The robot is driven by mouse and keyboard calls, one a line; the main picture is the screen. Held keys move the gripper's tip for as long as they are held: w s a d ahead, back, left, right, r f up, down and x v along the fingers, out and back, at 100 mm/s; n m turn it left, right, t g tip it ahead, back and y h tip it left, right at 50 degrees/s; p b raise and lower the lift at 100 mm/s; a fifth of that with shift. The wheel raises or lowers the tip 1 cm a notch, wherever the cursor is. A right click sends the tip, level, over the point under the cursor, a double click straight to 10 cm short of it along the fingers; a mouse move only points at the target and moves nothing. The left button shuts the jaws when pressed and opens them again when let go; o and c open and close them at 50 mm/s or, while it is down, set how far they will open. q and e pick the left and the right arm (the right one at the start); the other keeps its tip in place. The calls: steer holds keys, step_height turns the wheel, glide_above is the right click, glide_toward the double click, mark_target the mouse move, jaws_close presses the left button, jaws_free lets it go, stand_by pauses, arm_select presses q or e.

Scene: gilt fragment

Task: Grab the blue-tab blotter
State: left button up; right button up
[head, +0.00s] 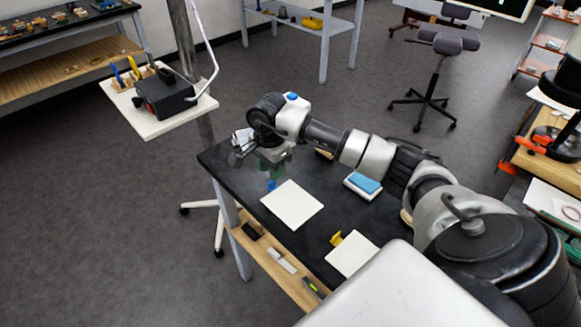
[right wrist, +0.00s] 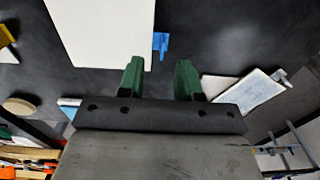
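The blue-tab blotter (head: 292,205) is a flat white square lying on the black tabletop. Its small blue tab (head: 271,185) sticks out at the edge nearest my right gripper (head: 270,164). In the right wrist view the blotter (right wrist: 108,28) is at the upper left, and its blue tab (right wrist: 161,42) lies just beyond the gap between the green fingers of my right gripper (right wrist: 160,64). These fingers are apart with nothing between them, above the table and not touching the tab. My left gripper is not in view.
A second white square (head: 352,256) with a yellow tab (head: 337,240) lies nearer. A blue-topped white block (head: 363,184) lies to the right. A pale blue-marked pad with a grey tab (right wrist: 245,95) lies right of the fingers in the wrist view. A shelf (head: 275,262) runs below the table.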

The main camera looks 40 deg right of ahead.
mark_target(289, 198)
step_height(289, 198, down, 4)
steer(key=shift+w+f+p, duration=0.1)
steer(key=shift+f+p, duration=0.15)
steer(key=shift+p, duration=0.45)
steer(key=shift+f, duration=0.2)
steer(key=shift+w+d+f, duration=0.1)
steer(key=shift+c, duration=0.8)
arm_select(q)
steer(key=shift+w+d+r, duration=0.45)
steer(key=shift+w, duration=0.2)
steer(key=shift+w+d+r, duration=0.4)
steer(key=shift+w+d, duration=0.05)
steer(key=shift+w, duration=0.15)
arm_select(e)
jaws_close()
